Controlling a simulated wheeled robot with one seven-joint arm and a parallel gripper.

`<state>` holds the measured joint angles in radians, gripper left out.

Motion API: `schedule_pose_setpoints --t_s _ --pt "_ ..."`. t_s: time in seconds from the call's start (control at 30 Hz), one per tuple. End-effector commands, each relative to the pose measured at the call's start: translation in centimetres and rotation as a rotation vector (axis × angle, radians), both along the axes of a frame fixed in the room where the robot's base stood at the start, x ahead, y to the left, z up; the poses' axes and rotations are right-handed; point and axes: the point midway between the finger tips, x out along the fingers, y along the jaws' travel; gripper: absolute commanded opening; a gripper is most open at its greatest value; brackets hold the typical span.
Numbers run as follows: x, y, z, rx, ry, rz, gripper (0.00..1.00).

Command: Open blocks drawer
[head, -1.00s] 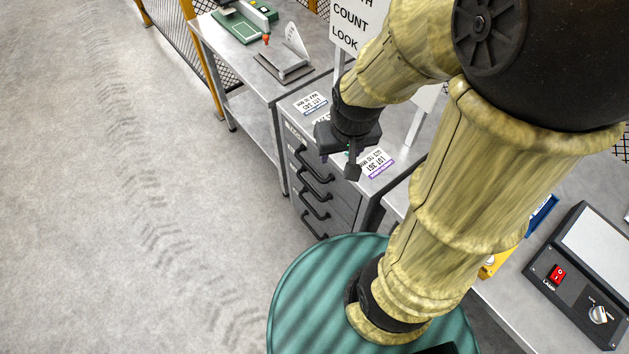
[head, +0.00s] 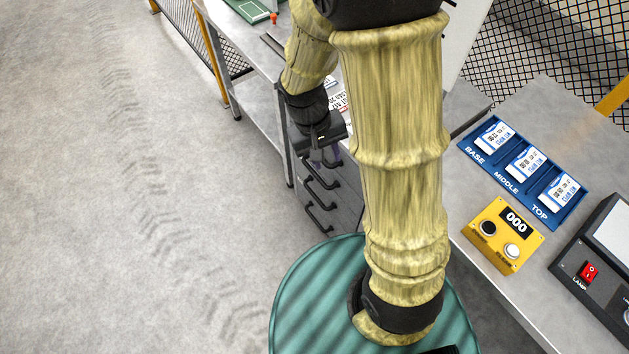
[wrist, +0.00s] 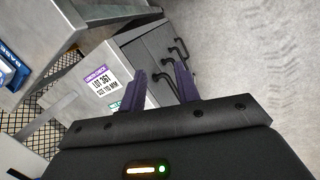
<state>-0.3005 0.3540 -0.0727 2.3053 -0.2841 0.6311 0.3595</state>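A grey drawer cabinet (head: 347,192) with several black bar handles stands behind my base, partly hidden by my arm. It also shows in the wrist view (wrist: 150,48), with handles (wrist: 180,50) on its dark front. I cannot read which drawer is the blocks drawer, and the drawers I can see look shut. My gripper (head: 327,158) hangs by the cabinet's upper front edge and covers the upper drawers in the head view. In the wrist view its two purple fingers (wrist: 160,75) are apart with nothing between them. Contact with a handle is not visible.
A lot card (wrist: 97,83) lies on the cabinet top. The bench at right holds a blue tray (head: 522,172), a yellow counter box (head: 503,235) and a black lamp box (head: 600,275). A metal table (head: 238,60) stands beyond the cabinet. The floor at left is clear.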

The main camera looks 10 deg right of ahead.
Motion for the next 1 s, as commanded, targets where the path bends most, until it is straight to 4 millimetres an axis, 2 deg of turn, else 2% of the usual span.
schedule_pose_setpoints --t_s 0.03,0.1,0.43,0.57,0.7,0.83,1.0 --pt "0.5 0.7 -3.4 -0.053 0.033 0.023 0.32" --pt "1.2 1.4 -6.0 -0.13 0.065 0.043 0.32" --pt "4.8 5.1 -17.8 -0.562 0.059 0.156 0.32" --pt "6.3 7.2 -22.2 -0.741 -0.022 0.211 0.32" --pt "7.8 10.3 -26.7 -0.923 -0.162 0.276 0.32" --pt "8.6 13.1 -29.8 -1.046 -0.306 0.331 0.32" --pt "9.0 14.8 -30.7 -1.106 -0.402 0.357 0.32"
